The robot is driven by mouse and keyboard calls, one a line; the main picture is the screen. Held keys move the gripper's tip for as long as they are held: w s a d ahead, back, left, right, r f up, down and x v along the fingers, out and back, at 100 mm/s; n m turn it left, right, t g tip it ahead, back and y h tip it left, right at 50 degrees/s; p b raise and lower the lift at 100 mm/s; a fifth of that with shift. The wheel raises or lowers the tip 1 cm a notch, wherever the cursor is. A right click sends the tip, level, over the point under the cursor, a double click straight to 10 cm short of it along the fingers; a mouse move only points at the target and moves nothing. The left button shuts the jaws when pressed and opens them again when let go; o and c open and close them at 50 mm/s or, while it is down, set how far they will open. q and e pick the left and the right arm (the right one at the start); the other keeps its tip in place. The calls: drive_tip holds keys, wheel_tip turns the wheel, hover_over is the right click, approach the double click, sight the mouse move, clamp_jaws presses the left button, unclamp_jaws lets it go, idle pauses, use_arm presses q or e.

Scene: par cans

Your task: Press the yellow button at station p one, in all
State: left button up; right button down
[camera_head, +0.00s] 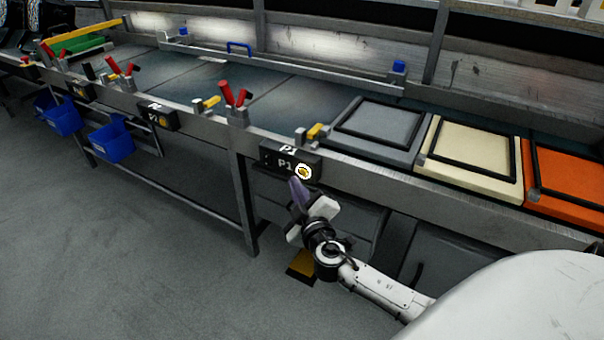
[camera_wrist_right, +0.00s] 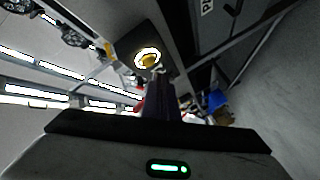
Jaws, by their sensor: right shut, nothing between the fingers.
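The yellow button (camera_head: 303,172) sits in a white ring at the right end of the black box labelled P1 (camera_head: 278,163), on the bench's front rail. My right gripper (camera_head: 297,188) is shut and empty, its fingertips just below and slightly left of the button in the head view. In the right wrist view, the button (camera_wrist_right: 149,59) with its bright ring shows just beyond and left of the shut fingers (camera_wrist_right: 168,85). I cannot tell whether the tips touch the box; a small gap seems to remain. My left gripper is not in view.
Grey (camera_head: 377,132), cream (camera_head: 473,157) and orange (camera_head: 570,183) trays lie on the bench at right. Further black button boxes (camera_head: 158,117) sit along the rail to the left. Blue bins (camera_head: 111,141) hang below.

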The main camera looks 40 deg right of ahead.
drive_tip(key=a, duration=0.1)
drive_tip(key=s+a, duration=0.1)
drive_tip(key=a, duration=0.2)
drive_tip(key=shift+s, duration=0.35)
idle(0.6)
drive_tip(key=s+a+f+m+g+y+p, duration=0.1)
drive_tip(key=s+a+f+g+y+p, duration=0.25)
drive_tip(key=s+a+f, duration=0.55)
drive_tip(key=s+a+f+m+g+y+p, duration=0.1)
drive_tip(key=s+a, duration=0.3)
drive_tip(key=s, duration=0.4)
drive_tip(key=s+a+f+m+g+y+p, duration=0.1)
drive_tip(key=s+a+g+y, duration=0.2)
drive_tip(key=s, duration=0.5)
drive_tip(key=shift+s+a+f+y+p, duration=0.35)
drive_tip(key=shift+a+y, duration=0.4)
drive_tip(key=shift+a, duration=0.5)
